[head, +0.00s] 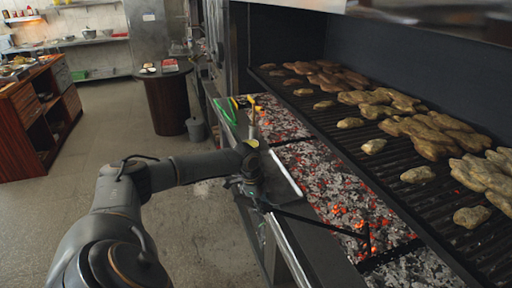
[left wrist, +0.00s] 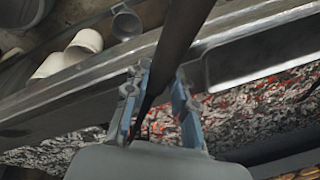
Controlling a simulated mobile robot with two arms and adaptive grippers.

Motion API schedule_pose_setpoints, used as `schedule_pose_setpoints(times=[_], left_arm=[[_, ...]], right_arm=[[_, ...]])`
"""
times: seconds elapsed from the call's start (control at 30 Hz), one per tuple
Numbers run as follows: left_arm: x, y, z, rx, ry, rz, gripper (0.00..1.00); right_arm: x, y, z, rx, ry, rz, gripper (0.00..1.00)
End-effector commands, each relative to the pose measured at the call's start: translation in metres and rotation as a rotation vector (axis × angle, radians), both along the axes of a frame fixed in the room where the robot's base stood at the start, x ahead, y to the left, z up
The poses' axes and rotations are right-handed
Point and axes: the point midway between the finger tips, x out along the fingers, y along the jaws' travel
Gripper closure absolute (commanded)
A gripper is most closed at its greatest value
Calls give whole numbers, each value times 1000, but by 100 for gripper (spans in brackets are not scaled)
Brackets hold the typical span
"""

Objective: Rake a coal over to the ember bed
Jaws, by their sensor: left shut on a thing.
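My left gripper (head: 257,195) is over the metal front ledge of the grill, shut on the dark handle of a rake (head: 318,222). The handle slants right across the coals, and its small dark head (head: 367,238) is over or on the front part of the ember bed (head: 335,190); I cannot tell if it touches. The bed holds grey ash and coals with glowing red-orange spots. In the left wrist view the blue-padded fingers (left wrist: 160,108) stand on both sides of the dark handle (left wrist: 180,35). No single coal can be told apart at the rake. My right gripper is out of view.
A grate (head: 400,150) with several browned pieces of meat lies right of the coals. A dark flat metal piece (head: 268,178) with a pale edge is beside my gripper. Green-handled (head: 226,112) and yellow items stand farther along the ledge. Open floor lies left.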

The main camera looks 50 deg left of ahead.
Motion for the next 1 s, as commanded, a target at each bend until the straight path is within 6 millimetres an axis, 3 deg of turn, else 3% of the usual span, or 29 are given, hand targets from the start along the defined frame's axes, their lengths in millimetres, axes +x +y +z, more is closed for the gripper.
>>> schedule_pose_setpoints(times=[1.0], left_arm=[[10, -111, 0, -3, -4, -5, 100]], right_arm=[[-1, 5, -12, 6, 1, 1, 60]])
